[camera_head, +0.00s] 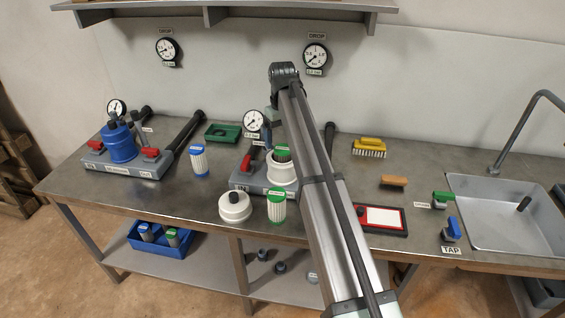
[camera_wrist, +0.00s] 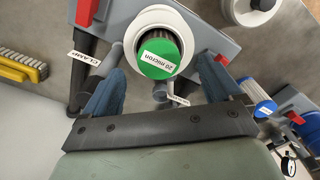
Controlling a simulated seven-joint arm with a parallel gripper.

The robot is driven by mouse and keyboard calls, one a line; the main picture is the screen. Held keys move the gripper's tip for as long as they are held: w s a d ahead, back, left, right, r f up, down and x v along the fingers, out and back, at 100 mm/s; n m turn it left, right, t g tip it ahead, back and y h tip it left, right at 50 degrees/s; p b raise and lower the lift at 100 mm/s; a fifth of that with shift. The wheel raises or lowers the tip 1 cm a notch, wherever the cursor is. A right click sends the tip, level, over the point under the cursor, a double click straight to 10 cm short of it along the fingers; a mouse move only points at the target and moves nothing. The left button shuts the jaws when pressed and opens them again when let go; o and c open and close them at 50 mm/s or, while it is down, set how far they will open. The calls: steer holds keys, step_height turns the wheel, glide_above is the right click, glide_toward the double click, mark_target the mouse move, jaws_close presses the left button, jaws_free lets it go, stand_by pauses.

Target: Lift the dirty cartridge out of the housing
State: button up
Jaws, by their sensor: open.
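The dirty cartridge (camera_head: 284,157), green-capped with grey-brown pleats, stands upright in the open white housing (camera_head: 283,175), its top above the rim. In the wrist view its green cap (camera_wrist: 157,70) carries a "20 micron" label, inside the housing's white rim (camera_wrist: 142,20). My gripper (camera_wrist: 160,82) is open and empty. Its two blue fingers are spread left and right, on the near side of the cap in the picture. In the head view my arm hides most of the gripper.
A white round lid (camera_head: 235,208) and a clean green-capped cartridge (camera_head: 277,208) stand in front of the manifold. A blue-capped cartridge (camera_head: 198,161) and a green tray (camera_head: 223,133) are left. A red-handled valve (camera_head: 248,162) sits close by. A yellow brush (camera_head: 369,147) lies right.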

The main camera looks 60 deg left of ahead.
mark_target(283, 148)
step_height(283, 148, down, 4)
steer(key=shift+w+a+f, duration=0.1)
steer(key=shift+w+f, duration=0.05)
steer(key=shift+f, duration=0.1)
steer(key=c, duration=1.6)
steer(key=shift+o, duration=0.2)
steer(key=shift+r, duration=0.1)
